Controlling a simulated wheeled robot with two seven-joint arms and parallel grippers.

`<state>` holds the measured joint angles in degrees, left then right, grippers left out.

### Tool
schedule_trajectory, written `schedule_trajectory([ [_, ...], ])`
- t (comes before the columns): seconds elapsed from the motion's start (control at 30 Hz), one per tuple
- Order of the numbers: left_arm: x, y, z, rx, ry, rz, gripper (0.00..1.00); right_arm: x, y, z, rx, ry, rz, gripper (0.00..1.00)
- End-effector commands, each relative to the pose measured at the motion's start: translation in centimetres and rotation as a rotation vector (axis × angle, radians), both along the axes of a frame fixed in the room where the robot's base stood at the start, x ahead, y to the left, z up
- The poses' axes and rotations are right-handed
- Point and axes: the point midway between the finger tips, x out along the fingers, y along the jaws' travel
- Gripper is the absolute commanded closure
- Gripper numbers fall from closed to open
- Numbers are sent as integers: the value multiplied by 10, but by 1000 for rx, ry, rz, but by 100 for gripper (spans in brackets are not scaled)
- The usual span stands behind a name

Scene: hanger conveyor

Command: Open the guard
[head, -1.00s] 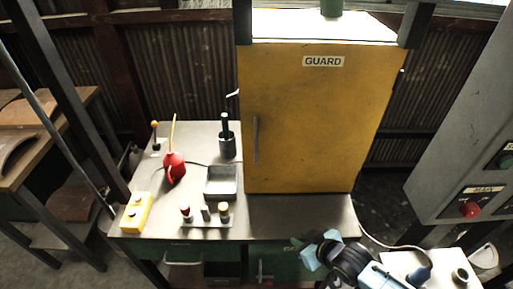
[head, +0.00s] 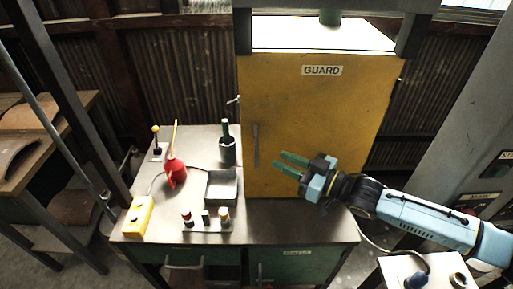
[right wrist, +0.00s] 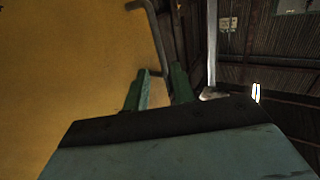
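The yellow guard door (head: 330,115), labelled GUARD, stands shut on the cabinet above the bench. Its grey vertical bar handle (head: 256,145) is near the door's left edge. My right gripper (head: 282,164) is in front of the lower door, to the right of the handle, with its green fingers pointing left. In the right wrist view the fingers (right wrist: 158,90) are apart with nothing between them, and the handle (right wrist: 155,35) shows just beyond their tips. The gripper is open and not on the handle. My left gripper is not in view.
On the bench (head: 290,215) left of the guard stand a red oil can (head: 176,172), a grey tray (head: 221,186), a small rack (head: 206,226) and a yellow button box (head: 137,216). A grey control cabinet (head: 465,150) stands at right. The bench below the door is clear.

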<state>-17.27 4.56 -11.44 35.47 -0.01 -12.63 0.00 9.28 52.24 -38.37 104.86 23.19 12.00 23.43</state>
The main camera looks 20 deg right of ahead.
Motion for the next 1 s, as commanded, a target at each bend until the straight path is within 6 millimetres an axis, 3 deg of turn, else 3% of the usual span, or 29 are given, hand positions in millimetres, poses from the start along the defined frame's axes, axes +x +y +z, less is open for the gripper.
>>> schedule_trajectory([
  [0.4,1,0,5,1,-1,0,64,57,48,1,-1,-2,0,75],
  [0.87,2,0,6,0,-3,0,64,68,58,0,-3,0,0,75],
  [1.0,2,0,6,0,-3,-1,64,68,57,0,-2,-1,0,91],
])
